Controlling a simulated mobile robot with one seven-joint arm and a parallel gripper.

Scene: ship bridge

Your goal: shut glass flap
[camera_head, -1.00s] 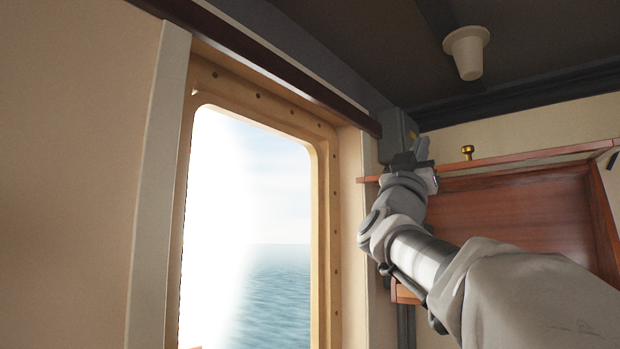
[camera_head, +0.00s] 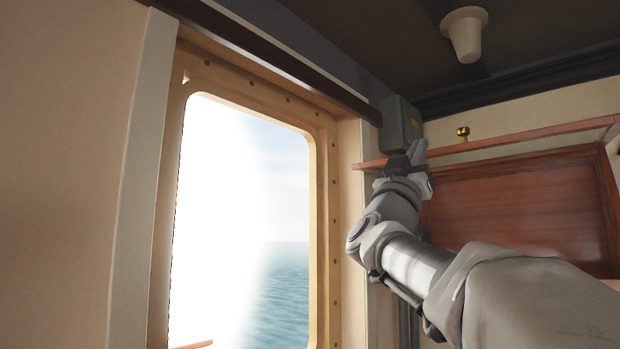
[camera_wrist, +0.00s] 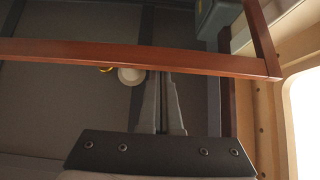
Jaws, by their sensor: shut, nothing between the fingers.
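The glass flap (camera_head: 545,133) has a reddish wooden frame with a brass knob (camera_head: 463,134) on it. It juts out raised, almost edge-on, at the top of a wooden cabinet on the right. In the wrist view its wooden frame bar (camera_wrist: 70,54) crosses the picture, with a corner at the right; the pane itself is hard to make out. My gripper (camera_head: 418,152) is shut and empty by the flap's left end. In the wrist view my gripper (camera_wrist: 161,76) points up, its tips at the bar's lower edge; I cannot tell whether they touch.
A wooden-framed window (camera_head: 328,200) stands left of the arm. A grey box (camera_head: 400,122) is on the wall just behind my gripper. The cabinet's wooden panel (camera_head: 525,205) lies below the flap. A pale lamp (camera_head: 466,35) hangs from the dark ceiling.

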